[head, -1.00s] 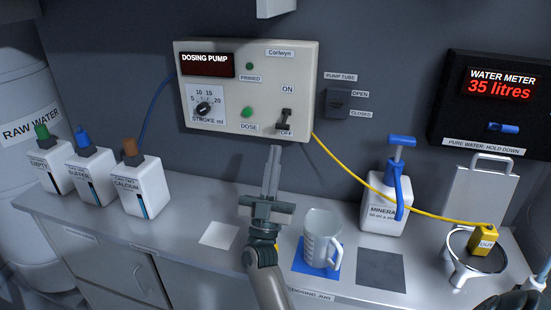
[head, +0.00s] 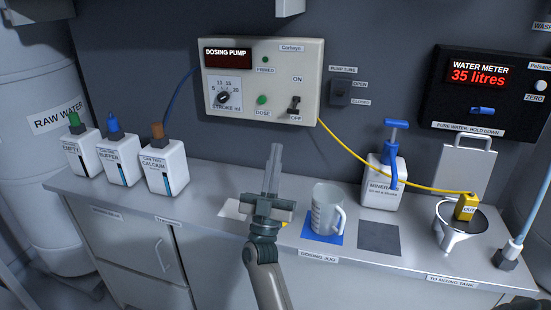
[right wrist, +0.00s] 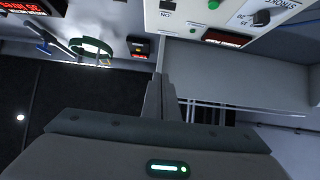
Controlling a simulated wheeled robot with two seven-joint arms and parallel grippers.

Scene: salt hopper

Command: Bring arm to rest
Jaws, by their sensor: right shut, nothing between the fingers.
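My right gripper (head: 273,170) stands upright in front of the bench, its fingers together and empty, below the dosing pump (head: 263,80). In the right wrist view its shut fingers (right wrist: 160,100) show at the middle, with the pump (right wrist: 225,18) upside down above. The pump's display is dark and its switch (head: 294,106) is at the OFF label. My left gripper is not in view.
A clear jug (head: 326,208) stands on a blue mat (head: 320,237) right of my gripper. Several white canisters, one a calcium canister (head: 165,171), stand at the left. A mineral bottle (head: 381,191), a grey square (head: 379,238) and a yellow OUT block (head: 466,206) are at the right.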

